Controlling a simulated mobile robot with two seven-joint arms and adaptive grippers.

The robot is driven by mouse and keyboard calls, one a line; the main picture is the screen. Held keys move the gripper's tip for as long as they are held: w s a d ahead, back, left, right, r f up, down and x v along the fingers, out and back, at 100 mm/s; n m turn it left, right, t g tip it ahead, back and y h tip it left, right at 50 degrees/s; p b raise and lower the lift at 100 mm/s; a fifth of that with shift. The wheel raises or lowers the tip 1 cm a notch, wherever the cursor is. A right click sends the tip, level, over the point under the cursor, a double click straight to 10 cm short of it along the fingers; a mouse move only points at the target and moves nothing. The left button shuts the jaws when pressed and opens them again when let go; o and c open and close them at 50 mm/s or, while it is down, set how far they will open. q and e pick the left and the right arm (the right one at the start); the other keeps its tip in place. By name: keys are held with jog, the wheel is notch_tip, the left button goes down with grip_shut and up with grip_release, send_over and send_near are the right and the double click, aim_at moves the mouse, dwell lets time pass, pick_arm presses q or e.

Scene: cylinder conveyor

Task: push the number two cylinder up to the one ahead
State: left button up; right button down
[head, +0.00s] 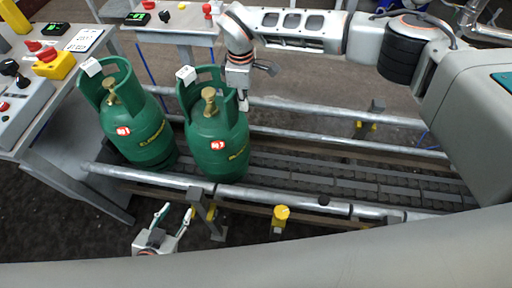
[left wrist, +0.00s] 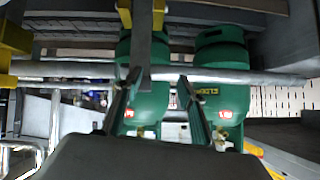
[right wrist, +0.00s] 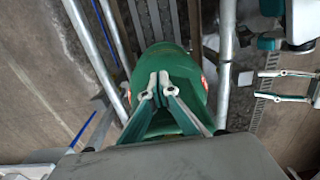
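Two green gas cylinders stand upright on the conveyor in the head view: a left one (head: 141,133) and a right one (head: 217,151). Each has a white tag on its collar; I cannot read the numbers. They stand close together, with a narrow gap between them. My right gripper (head: 243,101) is shut, beside the right cylinder's collar on its right side; contact is unclear. In the right wrist view its fingertips (right wrist: 159,80) are together over a green cylinder (right wrist: 190,68). My left gripper (head: 175,222) is open and empty, low in front of the near rail.
Metal rails run along both sides of the conveyor; the near rail (head: 285,200) lies between my left gripper and the cylinders. The roller track (head: 340,178) right of the cylinders is clear. A bench with control boxes (head: 55,64) stands at the left.

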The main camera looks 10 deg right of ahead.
aim_at(211, 92)
jog(key=shift+w+a+b, duration=0.25)
jog(key=shift+a+b, duration=0.15)
jog(key=shift+a, duration=0.6)
jog(key=shift+w+a+b, duration=0.25)
jog(key=shift+a+b, duration=0.1)
jog(key=shift+a, duration=0.6)
jog(key=shift+w+a+b, duration=0.2)
jog(key=shift+a+b, duration=0.15)
jog(key=shift+a, duration=0.3)
jog(key=shift+w+a+b, duration=0.2)
jog(key=shift+a+b, duration=0.15)
jog(key=shift+a, duration=0.3)
jog(key=shift+w+a+b, duration=0.2)
jog(key=shift+a+b, duration=0.2)
jog(key=shift+a, duration=0.25)
jog(key=shift+w+a+b, duration=0.2)
jog(key=shift+a+b, duration=0.15)
jog(key=shift+a, duration=0.3)
jog(key=shift+w+a+b, duration=0.15)
jog(key=shift+a+b, duration=0.3)
jog(key=shift+a, duration=0.15)
jog(key=shift+r, duration=0.2)
jog(key=shift+d+p, duration=0.25)
jog(key=shift+p, duration=0.25)
pick_arm(q)
jog(key=shift+w+a+f, duration=0.15)
jog(key=shift+w+f, duration=0.25)
jog(key=shift+w, duration=0.35)
pick_arm(e)
jog(key=shift+d, duration=0.1)
